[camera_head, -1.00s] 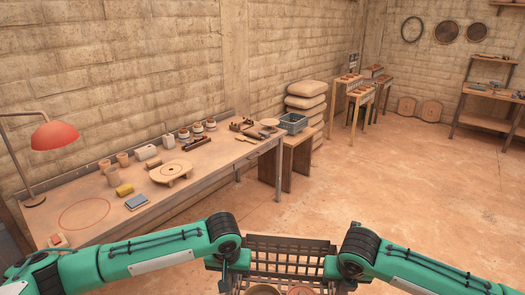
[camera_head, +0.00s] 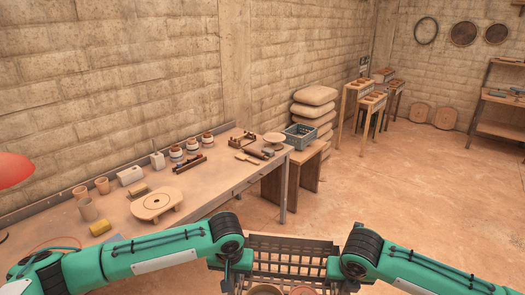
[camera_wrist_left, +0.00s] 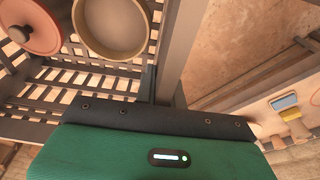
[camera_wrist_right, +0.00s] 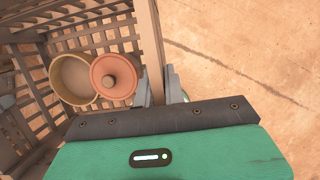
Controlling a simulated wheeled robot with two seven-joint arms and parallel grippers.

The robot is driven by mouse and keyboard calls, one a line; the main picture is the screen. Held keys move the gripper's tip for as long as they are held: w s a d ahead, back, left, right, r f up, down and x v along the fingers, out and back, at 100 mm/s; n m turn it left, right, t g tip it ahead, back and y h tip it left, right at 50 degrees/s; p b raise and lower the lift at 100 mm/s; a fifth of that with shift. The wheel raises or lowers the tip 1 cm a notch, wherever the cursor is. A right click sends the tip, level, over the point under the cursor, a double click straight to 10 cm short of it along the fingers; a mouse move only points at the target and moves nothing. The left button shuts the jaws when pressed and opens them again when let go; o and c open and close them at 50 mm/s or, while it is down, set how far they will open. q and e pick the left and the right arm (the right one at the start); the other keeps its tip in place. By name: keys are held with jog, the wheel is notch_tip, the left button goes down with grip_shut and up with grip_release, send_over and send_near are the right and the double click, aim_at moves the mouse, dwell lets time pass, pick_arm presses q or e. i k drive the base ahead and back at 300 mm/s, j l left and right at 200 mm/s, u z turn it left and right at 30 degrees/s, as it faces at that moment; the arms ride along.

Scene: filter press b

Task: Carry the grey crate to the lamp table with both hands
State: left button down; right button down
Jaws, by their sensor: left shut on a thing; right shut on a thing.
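The grey slatted crate (camera_head: 290,241) is at the bottom middle of the head view, close in front of me. It holds a round tan bowl (camera_wrist_left: 112,25) and a reddish lidded pot (camera_wrist_right: 114,75). My left gripper (camera_head: 236,274) is shut on the crate's left side wall. My right gripper (camera_head: 336,272) is shut on its right side wall. The lamp table (camera_head: 222,184) runs along the wall at the left. Its red lamp (camera_head: 14,170) is cut off at the left edge, and my left arm hides the table's near part.
The table carries a round wooden stand (camera_head: 158,203), a yellow block (camera_head: 100,228), cups and several jars. Past its far end, a blue-grey crate (camera_head: 300,137) sits on a wooden bench (camera_head: 312,160) beside stacked sacks (camera_head: 315,96). Open floor (camera_head: 400,200) lies to the right.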

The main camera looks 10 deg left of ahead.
aim_at(212, 176)
jog(key=i, duration=2.45)
jog(key=i+l+u, duration=0.1)
jog(key=i, duration=1.15)
jog(key=u, duration=1.85)
